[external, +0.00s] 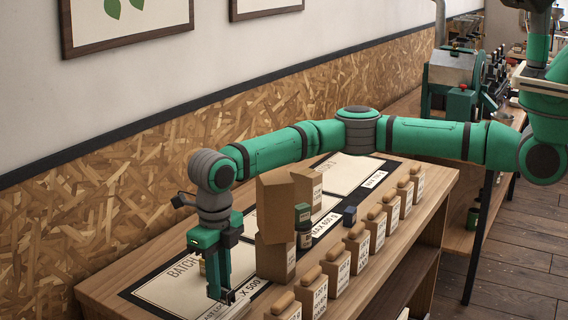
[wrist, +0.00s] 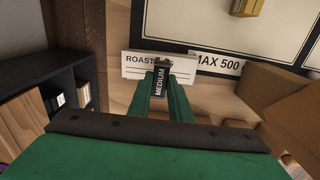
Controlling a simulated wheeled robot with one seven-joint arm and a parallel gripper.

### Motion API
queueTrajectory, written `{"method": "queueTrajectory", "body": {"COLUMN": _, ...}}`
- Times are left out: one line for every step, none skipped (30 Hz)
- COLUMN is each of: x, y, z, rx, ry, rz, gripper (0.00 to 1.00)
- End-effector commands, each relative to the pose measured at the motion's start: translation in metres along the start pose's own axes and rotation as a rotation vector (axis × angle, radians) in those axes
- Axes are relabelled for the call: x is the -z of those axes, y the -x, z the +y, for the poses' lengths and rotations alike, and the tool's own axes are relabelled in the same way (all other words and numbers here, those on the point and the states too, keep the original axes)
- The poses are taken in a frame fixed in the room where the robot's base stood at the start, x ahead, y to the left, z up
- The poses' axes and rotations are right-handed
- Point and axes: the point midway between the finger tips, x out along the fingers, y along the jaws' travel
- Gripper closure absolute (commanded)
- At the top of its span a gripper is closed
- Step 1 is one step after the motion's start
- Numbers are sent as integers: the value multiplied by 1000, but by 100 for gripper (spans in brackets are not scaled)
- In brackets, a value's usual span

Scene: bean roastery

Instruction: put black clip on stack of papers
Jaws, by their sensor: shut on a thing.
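My gripper (wrist: 166,85) is shut on the black clip (wrist: 160,78), a small dark piece with a white "MEDIUM" label between the green fingers. The stack of papers (wrist: 138,68) is white, with "ROAST" print and ruled lines, in the upper middle of the wrist view. The clip overlaps the papers in this view; I cannot tell whether it touches them. In the external view my gripper (external: 231,293) points down at the near left end of the bench. The papers are hard to make out there, and the fingers hide most of the clip.
The wooden bench (external: 150,270) carries black-bordered mats. Several labelled, cork-topped blocks (external: 337,263) line the front edge. A shelf unit (wrist: 60,90) shows at left in the wrist view.

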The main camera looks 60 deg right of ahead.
Motion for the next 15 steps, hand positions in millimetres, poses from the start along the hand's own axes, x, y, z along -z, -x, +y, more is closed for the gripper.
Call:
{"method": "queueTrajectory", "body": {"x": -1, "y": -6, "z": 1, "rx": 2, "ry": 0, "rz": 0, "gripper": 100}}
{"method": "queueTrajectory", "body": {"x": -1, "y": -10, "z": 0, "rx": 2, "ry": 0, "rz": 0, "gripper": 100}}
{"method": "queueTrajectory", "body": {"x": -1, "y": -16, "z": 0, "rx": 2, "ry": 0, "rz": 0, "gripper": 100}}
{"method": "queueTrajectory", "body": {"x": -1, "y": -20, "z": 0, "rx": 3, "ry": 0, "rz": 0, "gripper": 100}}
{"method": "queueTrajectory", "body": {"x": -1, "y": -24, "z": 0, "rx": 2, "ry": 0, "rz": 0, "gripper": 100}}
{"method": "queueTrajectory", "body": {"x": -1, "y": -28, "z": 0, "rx": 1, "ry": 0, "rz": 0, "gripper": 100}}
{"method": "queueTrajectory", "body": {"x": -1, "y": -30, "z": 0, "rx": 1, "ry": 0, "rz": -1, "gripper": 100}}
{"method": "queueTrajectory", "body": {"x": -1, "y": -31, "z": 0, "rx": 1, "ry": 0, "rz": -1, "gripper": 100}}
{"method": "queueTrajectory", "body": {"x": -1, "y": -32, "z": 0, "rx": 1, "ry": 0, "rz": -1, "gripper": 100}}
{"method": "queueTrajectory", "body": {"x": -1, "y": -32, "z": 0, "rx": 1, "ry": 0, "rz": -1, "gripper": 100}}
{"method": "queueTrajectory", "body": {"x": -1, "y": -31, "z": 0, "rx": 1, "ry": 0, "rz": -1, "gripper": 100}}
{"method": "queueTrajectory", "body": {"x": -1, "y": -31, "z": 0, "rx": 1, "ry": 0, "rz": -1, "gripper": 100}}
{"method": "queueTrajectory", "body": {"x": -1, "y": -31, "z": 0, "rx": 1, "ry": 0, "rz": -1, "gripper": 100}}
{"method": "queueTrajectory", "body": {"x": -1, "y": -31, "z": 0, "rx": 1, "ry": 0, "rz": 0, "gripper": 100}}
{"method": "queueTrajectory", "body": {"x": 0, "y": -32, "z": 0, "rx": 1, "ry": 0, "rz": 0, "gripper": 100}}
